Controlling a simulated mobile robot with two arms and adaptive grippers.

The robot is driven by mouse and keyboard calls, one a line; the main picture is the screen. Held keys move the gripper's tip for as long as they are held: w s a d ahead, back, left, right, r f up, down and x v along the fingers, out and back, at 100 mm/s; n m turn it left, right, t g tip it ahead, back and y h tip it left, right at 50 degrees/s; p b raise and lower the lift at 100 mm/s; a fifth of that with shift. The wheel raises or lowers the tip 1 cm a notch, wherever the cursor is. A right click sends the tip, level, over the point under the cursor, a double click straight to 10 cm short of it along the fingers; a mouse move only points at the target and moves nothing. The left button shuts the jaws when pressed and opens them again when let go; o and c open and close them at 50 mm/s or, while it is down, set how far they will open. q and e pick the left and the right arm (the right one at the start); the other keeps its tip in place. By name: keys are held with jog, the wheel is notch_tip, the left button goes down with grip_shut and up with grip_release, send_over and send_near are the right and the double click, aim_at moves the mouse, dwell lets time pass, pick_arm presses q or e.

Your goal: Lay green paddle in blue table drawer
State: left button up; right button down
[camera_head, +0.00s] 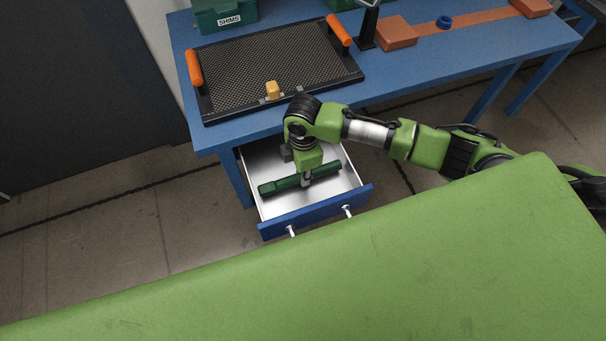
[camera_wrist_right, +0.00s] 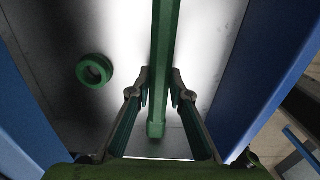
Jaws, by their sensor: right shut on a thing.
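The green paddle (camera_head: 280,186), long and dark green, lies level across the inside of the drawer in the head view. My right gripper (camera_head: 306,181) points down into the drawer and is shut on the paddle. In the right wrist view the paddle (camera_wrist_right: 164,50) runs between the two fingertips of the gripper (camera_wrist_right: 161,88). I cannot tell whether the paddle touches the drawer floor. My left gripper is not in view.
A green ring (camera_wrist_right: 95,70) sits on the drawer floor beside the paddle. On the table (camera_head: 400,85) are a black mesh tray (camera_head: 265,65) with orange handles, a yellow block (camera_head: 272,90), a green SHIMS box (camera_head: 227,14) and orange-brown blocks (camera_head: 396,33).

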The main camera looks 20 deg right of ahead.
jog(key=shift+f, duration=0.7)
jog(key=shift+f, duration=0.1)
jog(key=c, duration=1.9)
grip_release()
notch_tip(320, 180, up, 12)
jog(key=shift+r+p, duration=0.15)
jog(key=shift+p, duration=0.2)
jog(key=shift+s, duration=0.1)
